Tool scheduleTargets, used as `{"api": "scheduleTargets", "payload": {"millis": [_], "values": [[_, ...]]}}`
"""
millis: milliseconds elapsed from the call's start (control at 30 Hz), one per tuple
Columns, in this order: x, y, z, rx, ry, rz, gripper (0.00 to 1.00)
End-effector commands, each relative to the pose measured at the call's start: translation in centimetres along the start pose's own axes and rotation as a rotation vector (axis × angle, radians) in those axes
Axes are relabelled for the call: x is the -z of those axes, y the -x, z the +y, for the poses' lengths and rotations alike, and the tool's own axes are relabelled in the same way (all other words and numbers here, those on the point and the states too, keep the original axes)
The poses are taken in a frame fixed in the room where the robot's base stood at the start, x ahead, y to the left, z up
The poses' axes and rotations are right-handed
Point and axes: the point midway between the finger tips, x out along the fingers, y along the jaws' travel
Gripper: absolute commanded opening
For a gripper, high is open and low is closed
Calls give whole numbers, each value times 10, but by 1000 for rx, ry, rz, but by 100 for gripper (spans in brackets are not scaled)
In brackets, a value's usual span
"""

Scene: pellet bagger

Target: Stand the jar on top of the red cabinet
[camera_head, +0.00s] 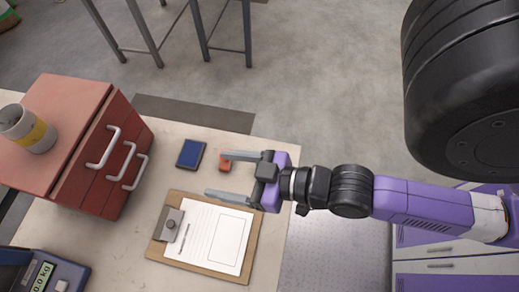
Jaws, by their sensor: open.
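The red cabinet (68,92) stands on the table at the left, with its grey drawer handles facing right. A grey jar (14,122) with a yellow band is on the cabinet's top, near the left edge of the picture. It looks upright, its open mouth towards the upper left. My gripper (227,177) is open and empty, well to the right of the cabinet and jar. Its two fingers point left over the table, above the clipboard's upper edge.
A clipboard (164,253) with white paper lies below my gripper. A dark blue box (191,153) and a small orange-red block (225,166) lie near the fingers. A scale (48,275) reading kg is at lower left. The cabinet top beside the jar is bare.

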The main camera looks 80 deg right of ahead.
Motion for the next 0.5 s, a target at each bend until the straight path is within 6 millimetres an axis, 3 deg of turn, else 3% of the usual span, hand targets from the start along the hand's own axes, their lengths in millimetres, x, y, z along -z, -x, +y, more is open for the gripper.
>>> {"api": "scheduleTargets", "payload": {"millis": [33, 200, 333, 500], "values": [[-7, 19, -2, 5, 16, -6, 72], [-8, 61, -6, 25, 61, 21, 72], [-6, 77, -8, 37, 76, 35, 72], [-4, 80, -9, 41, 80, 40, 72]]}}
